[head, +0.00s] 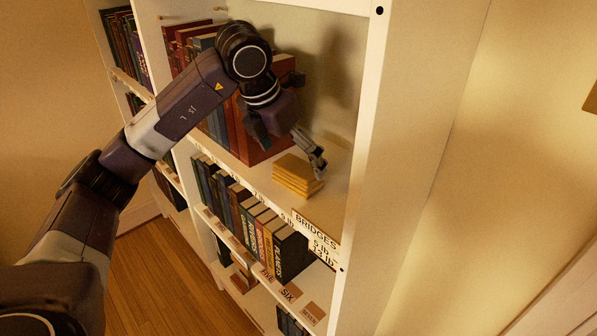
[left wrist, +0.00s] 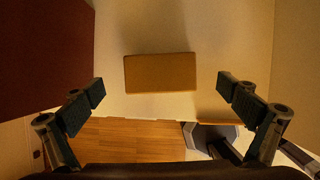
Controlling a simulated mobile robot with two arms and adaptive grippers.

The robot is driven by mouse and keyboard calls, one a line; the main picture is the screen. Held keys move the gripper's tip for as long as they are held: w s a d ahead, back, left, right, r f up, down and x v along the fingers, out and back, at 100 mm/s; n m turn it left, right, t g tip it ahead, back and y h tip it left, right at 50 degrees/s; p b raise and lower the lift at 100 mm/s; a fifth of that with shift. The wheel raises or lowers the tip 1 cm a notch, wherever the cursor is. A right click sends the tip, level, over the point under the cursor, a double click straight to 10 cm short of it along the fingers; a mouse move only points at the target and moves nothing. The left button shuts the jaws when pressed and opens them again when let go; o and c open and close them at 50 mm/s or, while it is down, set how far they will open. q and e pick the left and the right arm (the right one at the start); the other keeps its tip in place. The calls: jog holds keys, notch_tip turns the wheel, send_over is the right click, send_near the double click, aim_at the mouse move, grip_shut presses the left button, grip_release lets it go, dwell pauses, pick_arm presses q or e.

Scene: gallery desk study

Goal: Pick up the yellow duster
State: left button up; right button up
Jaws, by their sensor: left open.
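The yellow duster (head: 297,176) is a folded, layered block lying flat on the cream shelf, right of the tall red books. In the left wrist view the duster (left wrist: 160,73) lies ahead between the fingers, near the middle of the picture. My left gripper (head: 288,148) is open and empty, reaching in at the duster. In the head view its right finger overlaps the duster's upper right edge; I cannot tell if they touch. My right gripper is in neither view.
Tall red and blue books (head: 252,140) stand left of the duster. The bookcase's right upright (head: 366,120) bounds the shelf. A "BRIDGES" label (head: 316,232) is on its front edge. More books (head: 250,220) fill the shelf below. The shelf behind the duster is bare.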

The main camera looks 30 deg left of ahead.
aim_at(296, 167)
pick_arm(q)
jog(key=p+x, duration=0.1)
jog(key=x, duration=0.2)
jog(key=shift+f, duration=0.3)
jog(key=shift+w+d+f, duration=0.1)
jog(key=shift+w+f, duration=0.1)
jog(key=shift+f, duration=0.2)
jog(key=shift+r, duration=0.1)
jog(key=c, duration=1.3)
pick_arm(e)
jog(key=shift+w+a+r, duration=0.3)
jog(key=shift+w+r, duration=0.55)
pick_arm(q)
jog(key=shift+o, duration=0.2)
jog(key=shift+s+r+b, duration=0.1)
jog(key=shift+r+b, duration=0.05)
jog(key=shift+b, duration=0.15)
notch_tip(296, 167, up, 6)
jog(key=shift+r+b, duration=0.25)
jog(key=shift+b, duration=0.6)
jog(key=s+a+b, duration=0.3)
jog(key=s, duration=0.6)
jog(key=s+a+b, duration=0.3)
jog(key=s, duration=0.6)
jog(key=shift+s+a, duration=0.3)
jog(key=shift+s, duration=0.1)
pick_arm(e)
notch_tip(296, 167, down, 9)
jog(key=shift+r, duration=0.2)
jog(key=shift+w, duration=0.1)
